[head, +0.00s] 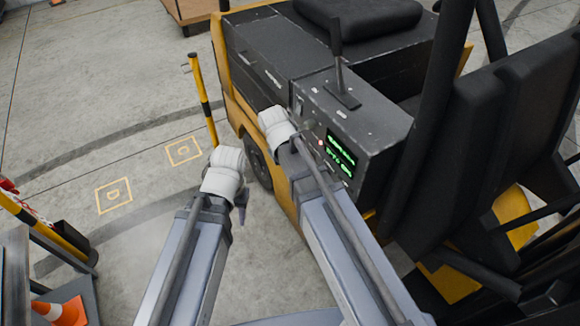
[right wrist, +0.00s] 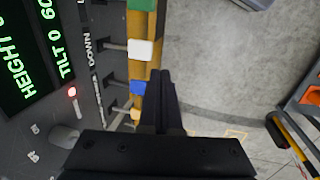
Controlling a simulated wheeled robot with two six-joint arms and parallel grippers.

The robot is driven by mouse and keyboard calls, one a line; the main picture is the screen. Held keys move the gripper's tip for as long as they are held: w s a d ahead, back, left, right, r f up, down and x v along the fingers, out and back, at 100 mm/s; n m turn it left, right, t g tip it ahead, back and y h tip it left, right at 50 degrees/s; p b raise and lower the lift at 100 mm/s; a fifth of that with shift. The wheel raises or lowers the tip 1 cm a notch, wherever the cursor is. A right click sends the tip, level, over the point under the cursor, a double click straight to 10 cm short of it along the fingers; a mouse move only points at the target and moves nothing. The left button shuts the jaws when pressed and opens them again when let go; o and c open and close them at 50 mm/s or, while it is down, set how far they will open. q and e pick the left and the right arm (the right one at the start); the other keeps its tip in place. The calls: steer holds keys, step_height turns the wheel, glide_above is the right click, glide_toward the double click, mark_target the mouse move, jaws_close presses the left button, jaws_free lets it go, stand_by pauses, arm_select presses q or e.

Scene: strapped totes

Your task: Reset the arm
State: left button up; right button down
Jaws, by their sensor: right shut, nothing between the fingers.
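My right arm (head: 325,205) reaches up to the forklift's control box in the head view, and its gripper is hidden there behind the wrist. In the right wrist view the right gripper (right wrist: 160,78) is shut and empty, its black fingers beside a row of coloured levers. A white lever knob (right wrist: 140,49) and a blue one (right wrist: 137,88) lie just left of the fingers; contact cannot be told. My left arm (head: 190,245) is raised over the floor, left of the forklift. Only a small dark part of the left gripper (head: 241,203) shows, so its opening cannot be told.
The control box (head: 375,118) has a green display (head: 340,157) and a red light (right wrist: 72,92). A tall black lever (head: 337,50) stands on top. A yellow-black post (head: 203,100) stands left of the forklift. A traffic cone (head: 65,312) is at lower left. Open floor lies left.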

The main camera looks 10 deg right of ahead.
steer(key=s+a+f+b, duration=0.1)
steer(key=s+a, duration=0.2)
steer(key=s, duration=0.3)
steer(key=s+a+f+g+y+b, duration=0.1)
steer(key=s+a, duration=0.2)
steer(key=s, duration=0.3)
steer(key=shift+s+f, duration=0.35)
